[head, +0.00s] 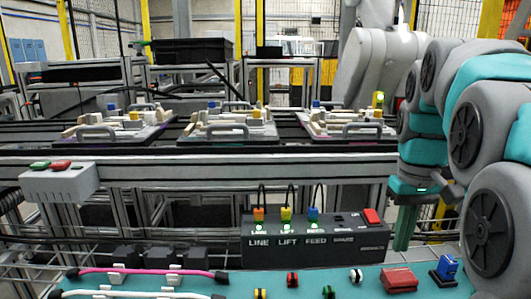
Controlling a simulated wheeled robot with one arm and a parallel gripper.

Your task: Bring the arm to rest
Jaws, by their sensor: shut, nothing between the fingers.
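My arm fills the right side of the head view, with grey joints and teal covers, folded at the right edge. My gripper (403,240) hangs from it, pointing down, right of the black connector box. Its fingers are shut with nothing between them. A small green light shows on the wrist just above. The gripper is above the far edge of the teal work surface (231,286) and in front of the conveyor rail. The fingertips are small in view, and no contact with anything can be made out.
A black box (262,247) labelled LINE, LIFT, FEED holds coloured plugs. A red block (398,279), a blue block (445,269) and pink-sleeved cable (140,271) lie on the teal surface. Pallets with fixtures (228,129) stand on the conveyor behind. A grey button box (58,184) is left.

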